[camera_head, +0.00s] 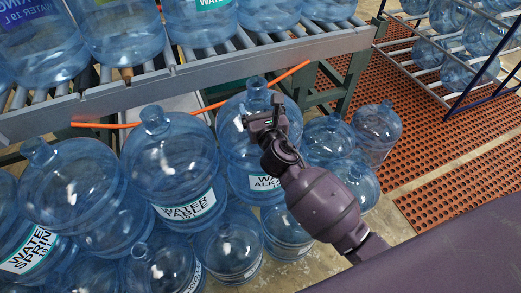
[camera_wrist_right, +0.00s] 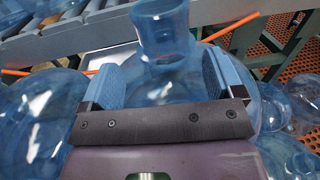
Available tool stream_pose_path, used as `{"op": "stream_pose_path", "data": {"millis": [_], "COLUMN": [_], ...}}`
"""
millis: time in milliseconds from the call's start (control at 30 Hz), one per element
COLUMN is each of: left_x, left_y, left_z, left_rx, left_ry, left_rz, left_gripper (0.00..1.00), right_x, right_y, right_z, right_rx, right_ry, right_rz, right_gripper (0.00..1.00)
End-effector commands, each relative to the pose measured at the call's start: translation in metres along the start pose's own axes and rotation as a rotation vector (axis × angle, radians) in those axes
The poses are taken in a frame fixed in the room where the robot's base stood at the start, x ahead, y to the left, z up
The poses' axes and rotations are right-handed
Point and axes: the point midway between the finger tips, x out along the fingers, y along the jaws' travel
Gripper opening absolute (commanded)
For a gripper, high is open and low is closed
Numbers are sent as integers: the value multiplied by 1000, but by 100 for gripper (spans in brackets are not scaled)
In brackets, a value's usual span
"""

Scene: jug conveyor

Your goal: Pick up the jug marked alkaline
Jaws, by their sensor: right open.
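The jug marked "WATER ALKA…" (camera_head: 235,145) is a clear blue water jug with a white label, standing among other jugs below the roller conveyor. The rest of its label is hidden by my right arm. My right gripper (camera_head: 264,112) is at the top of this jug, just in front of its neck. In the right wrist view the gripper (camera_wrist_right: 158,76) is open, its two blue-padded fingers wide apart. The jug's neck (camera_wrist_right: 163,32) rises just beyond the fingertips, roughly centred between them. Nothing is held. My left gripper is not in view.
A jug marked "WATER TABLE" (camera_head: 170,160) stands close on the left, and a "WATER SPRIN…" jug (camera_head: 72,185) farther left. The conveyor (camera_head: 190,82) with jugs on it runs behind. An orange hose (camera_head: 200,110) crosses near the jug's neck. A rack holds jugs at top right.

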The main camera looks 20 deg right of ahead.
Motion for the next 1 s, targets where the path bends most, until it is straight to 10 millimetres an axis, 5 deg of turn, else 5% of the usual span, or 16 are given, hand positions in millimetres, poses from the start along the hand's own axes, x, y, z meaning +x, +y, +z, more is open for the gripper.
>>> {"op": "stream_pose_path", "data": {"millis": [367,700,1000], "left_x": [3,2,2], "left_y": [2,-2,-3], "left_z": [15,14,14], "left_rx": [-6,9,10], "left_ry": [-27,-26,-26], "left_rz": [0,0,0], "left_gripper": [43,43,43], "right_x": [44,50,50], "right_y": [-6,-6,-6], "right_z": [4,6,6], "right_rx": [1,2,1], "right_ry": [1,-1,-1], "right_rz": [0,0,0], "right_gripper": [87,87,41]}}
